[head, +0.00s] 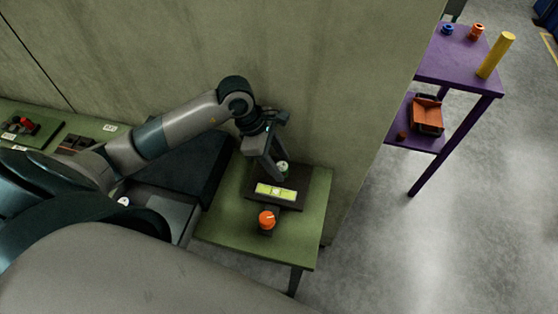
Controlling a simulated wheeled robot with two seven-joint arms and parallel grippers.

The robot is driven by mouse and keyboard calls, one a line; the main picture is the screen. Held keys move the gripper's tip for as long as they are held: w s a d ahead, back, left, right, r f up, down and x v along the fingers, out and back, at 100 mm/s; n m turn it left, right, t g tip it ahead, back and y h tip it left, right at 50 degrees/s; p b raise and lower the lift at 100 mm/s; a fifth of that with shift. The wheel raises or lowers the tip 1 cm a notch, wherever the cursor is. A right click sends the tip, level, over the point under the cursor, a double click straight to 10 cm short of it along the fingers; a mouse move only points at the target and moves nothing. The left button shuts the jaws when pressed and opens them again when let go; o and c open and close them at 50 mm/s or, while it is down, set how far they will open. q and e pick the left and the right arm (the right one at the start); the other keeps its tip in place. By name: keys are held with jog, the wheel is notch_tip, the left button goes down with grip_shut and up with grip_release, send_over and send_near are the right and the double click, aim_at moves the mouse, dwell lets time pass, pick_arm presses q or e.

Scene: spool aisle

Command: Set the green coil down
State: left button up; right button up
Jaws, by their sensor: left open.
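A small pale green round thing (283,167), which looks like the green coil, is at the far side of a dark stand (289,203) on the green table. My left gripper (275,168) comes down from above, right beside it. The gripper is open. Its fingers hide part of the green coil, and I cannot tell whether they touch it. I cannot tell whether the coil rests fully on the stand. My right gripper is not in view.
The stand's front carries a yellow-green label (276,192). An orange knob or ball (267,220) sits nearer on the green table (225,226). A wall (330,100) rises close behind. A purple shelf (465,75) stands at right, with open floor (440,240) before it.

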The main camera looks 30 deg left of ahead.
pick_arm(q)
jog(key=shift+a+r, duration=0.15)
jog(key=shift+r, duration=0.25)
jog(key=b+v, duration=0.3)
jog(key=v, duration=0.8)
jog(key=shift+s+r, duration=0.1)
